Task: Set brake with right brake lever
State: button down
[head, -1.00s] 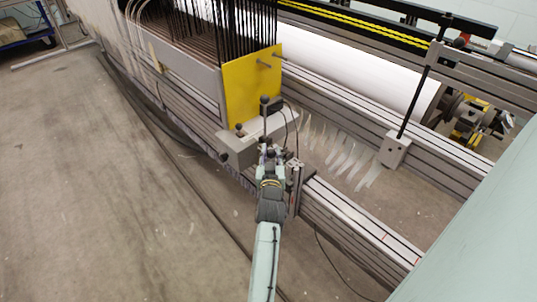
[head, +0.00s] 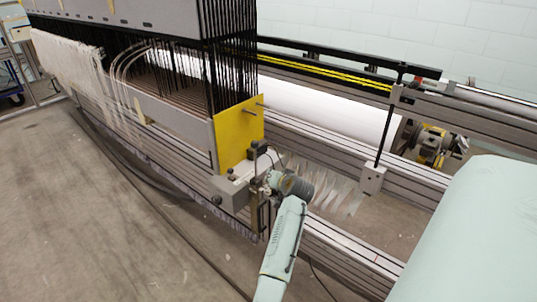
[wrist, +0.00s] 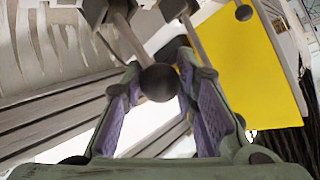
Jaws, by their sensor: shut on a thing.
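In the wrist view, a lever with a dark ball knob (wrist: 158,84) reaches down between the two purple-padded fingers. The knob is between the pads and my gripper (head: 263,182) is shut on it. In the head view, my gripper is at the right end of the grey box (head: 232,186), beside the yellow end plate (head: 238,135). The lever is mostly hidden there by my gripper and wrist, so its tilt cannot be told. A second dark-knobbed rod (wrist: 243,12) stands before the yellow plate in the wrist view, apart from the fingers.
A long black upright lever (head: 390,130) rises from a pale block (head: 372,179) at the right. Grey beams (head: 345,247) run close below my wrist. A white roll (head: 340,110) lies behind. The floor (head: 110,230) at the left is open.

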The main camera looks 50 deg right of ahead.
jog(key=shift+d+r+b, duration=0.1)
jog(key=shift+d+b, duration=0.3)
jog(key=shift+d, duration=0.65)
jog(key=c, duration=1.3)
grip_release()
jog(key=v, duration=1.2)
